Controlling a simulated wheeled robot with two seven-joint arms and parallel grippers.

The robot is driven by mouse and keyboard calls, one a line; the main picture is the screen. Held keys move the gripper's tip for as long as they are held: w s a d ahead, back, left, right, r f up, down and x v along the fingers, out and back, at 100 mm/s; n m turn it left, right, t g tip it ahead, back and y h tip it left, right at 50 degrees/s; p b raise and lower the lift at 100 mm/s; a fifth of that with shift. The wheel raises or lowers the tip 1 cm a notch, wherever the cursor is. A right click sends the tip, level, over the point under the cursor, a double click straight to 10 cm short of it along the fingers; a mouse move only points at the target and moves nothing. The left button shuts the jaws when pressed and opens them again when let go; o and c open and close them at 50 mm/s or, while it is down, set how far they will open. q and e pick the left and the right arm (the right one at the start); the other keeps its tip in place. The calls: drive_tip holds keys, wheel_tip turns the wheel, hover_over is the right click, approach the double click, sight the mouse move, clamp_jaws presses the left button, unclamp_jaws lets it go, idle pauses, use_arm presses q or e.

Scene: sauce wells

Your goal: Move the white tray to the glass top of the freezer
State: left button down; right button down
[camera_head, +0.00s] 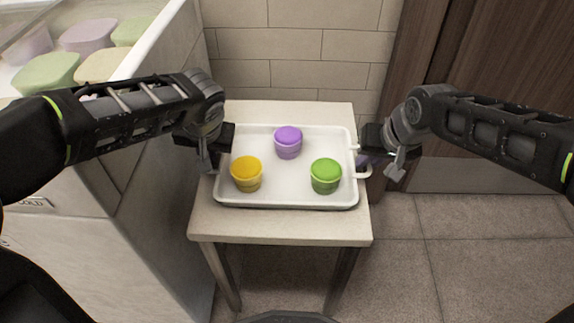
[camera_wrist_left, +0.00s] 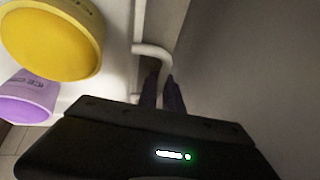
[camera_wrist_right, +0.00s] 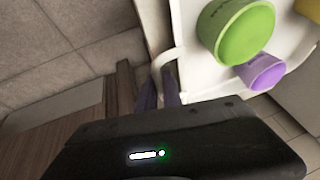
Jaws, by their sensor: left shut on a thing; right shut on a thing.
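The white tray (camera_head: 285,196) lies over the small table in the head view, with a handle on each short side. It holds a yellow cup (camera_head: 247,174), a purple cup (camera_head: 288,142) and a green cup (camera_head: 326,175), all upright. My left gripper (camera_head: 212,160) is shut on the tray's left handle, which shows between its fingers in the left wrist view (camera_wrist_left: 154,52). My right gripper (camera_head: 372,160) is shut on the right handle, seen in the right wrist view (camera_wrist_right: 166,60). Whether the tray touches the table, I cannot tell. The freezer's glass top (camera_head: 50,27) is at the upper left.
The freezer (camera_head: 120,240) stands close to the left of the small table (camera_head: 290,228); its white rim (camera_head: 150,45) is higher than the table. Several coloured tubs (camera_head: 46,75) show inside it. A tiled wall (camera_head: 300,45) is behind, and open floor (camera_head: 450,260) lies to the right.

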use_arm(q)
drive_tip(key=shift+r, duration=0.15)
use_arm(e)
drive_tip(key=shift+r, duration=0.15)
idle(0.6)
